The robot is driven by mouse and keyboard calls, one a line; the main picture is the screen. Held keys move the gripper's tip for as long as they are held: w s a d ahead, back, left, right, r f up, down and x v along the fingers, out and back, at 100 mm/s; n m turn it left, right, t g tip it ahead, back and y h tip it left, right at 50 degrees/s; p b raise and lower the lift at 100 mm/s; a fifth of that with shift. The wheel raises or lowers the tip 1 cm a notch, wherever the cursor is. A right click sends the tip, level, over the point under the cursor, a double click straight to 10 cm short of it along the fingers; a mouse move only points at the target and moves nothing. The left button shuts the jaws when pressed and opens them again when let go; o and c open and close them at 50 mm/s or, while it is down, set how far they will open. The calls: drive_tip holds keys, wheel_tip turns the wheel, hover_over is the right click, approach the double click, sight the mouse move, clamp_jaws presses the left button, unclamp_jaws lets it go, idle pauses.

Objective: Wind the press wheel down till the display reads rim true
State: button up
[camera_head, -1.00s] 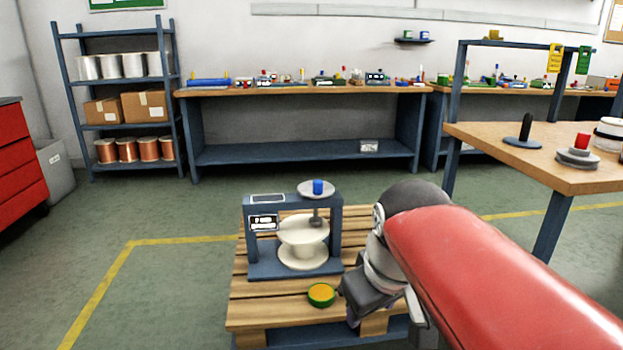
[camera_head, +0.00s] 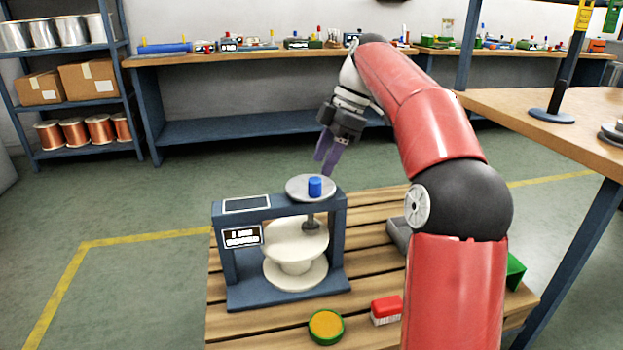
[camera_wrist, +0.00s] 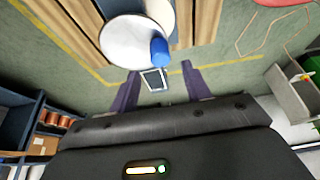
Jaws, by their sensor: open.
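The press is a blue-grey frame (camera_head: 338,225) on a wooden pallet, with a cream spool (camera_head: 295,245) inside it. Its press wheel (camera_head: 297,189) is a pale grey disc on top with an upright blue knob (camera_head: 315,187). The wrist view also shows the wheel (camera_wrist: 132,42) and knob (camera_wrist: 160,52). A dark flat screen (camera_head: 247,204) lies on the frame's top left. A black-and-white panel (camera_head: 242,237) is on the front; its text is too small to read. My gripper (camera_head: 327,160) is open and empty, above and just beyond the wheel, apart from the knob.
On the pallet (camera_head: 260,333) are a green-rimmed orange disc (camera_head: 326,326), a red-topped brush (camera_head: 386,309) and a grey box (camera_head: 398,234), partly behind my arm. A workbench (camera_head: 560,120) stands right. A long bench (camera_head: 230,58) and shelf (camera_head: 70,70) stand behind. Floor left is clear.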

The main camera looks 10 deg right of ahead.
sight(315, 180)
drive_tip(key=b+x, duration=0.1)
drive_tip(key=x, duration=0.5)
drive_tip(key=c, duration=1)
